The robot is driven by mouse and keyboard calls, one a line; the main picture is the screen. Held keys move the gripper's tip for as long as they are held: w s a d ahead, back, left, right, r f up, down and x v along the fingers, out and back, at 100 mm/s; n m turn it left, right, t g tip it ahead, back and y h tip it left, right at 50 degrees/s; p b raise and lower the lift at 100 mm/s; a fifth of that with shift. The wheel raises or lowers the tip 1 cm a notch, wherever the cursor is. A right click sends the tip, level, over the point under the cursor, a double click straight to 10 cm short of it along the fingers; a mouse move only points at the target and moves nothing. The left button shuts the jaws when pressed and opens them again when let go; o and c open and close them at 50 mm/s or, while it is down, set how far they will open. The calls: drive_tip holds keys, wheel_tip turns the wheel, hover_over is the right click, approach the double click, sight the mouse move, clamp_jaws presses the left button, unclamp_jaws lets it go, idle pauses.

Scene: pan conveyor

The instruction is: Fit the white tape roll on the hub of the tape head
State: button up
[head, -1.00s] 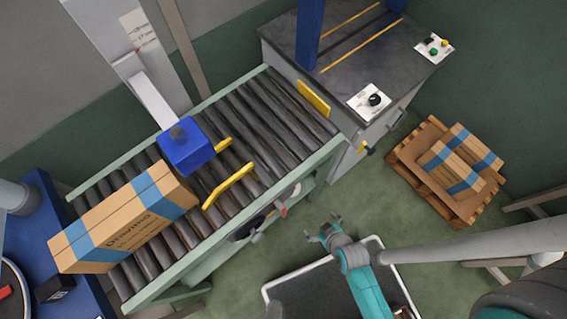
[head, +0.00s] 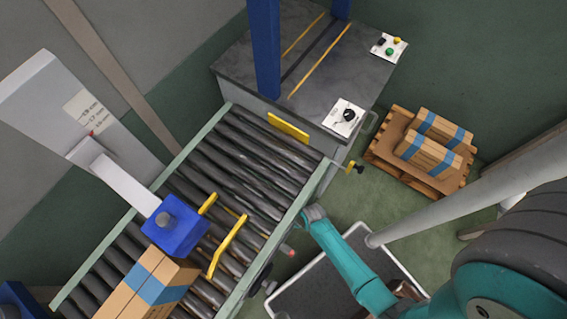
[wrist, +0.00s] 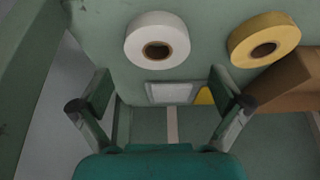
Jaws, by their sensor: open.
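The white tape roll (wrist: 157,40) shows in the wrist view at the upper middle, with a brown core. It is against a green surface, ahead of my gripper (wrist: 160,90). My gripper is open and empty, its two fingers spread below the roll and apart from it. In the head view, a blue block (head: 178,235) with a grey round stub (head: 164,218) hangs on a white arm above the conveyor; it looks like the tape head and its hub. In the head view my gripper is hidden at the conveyor's side, and the white roll does not show.
A yellow tape roll (wrist: 264,40) is right of the white one, above a brown carton (wrist: 282,82). The roller conveyor (head: 235,165) carries a blue-taped carton (head: 150,285) beside the blue block. Yellow guides (head: 228,245) stand on the rollers. A loaded pallet (head: 415,165) is at right.

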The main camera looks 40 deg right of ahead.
drive_tip(key=shift+x, duration=2.65)
drive_tip(key=shift+d, duration=0.15)
drive_tip(key=c, duration=1.1)
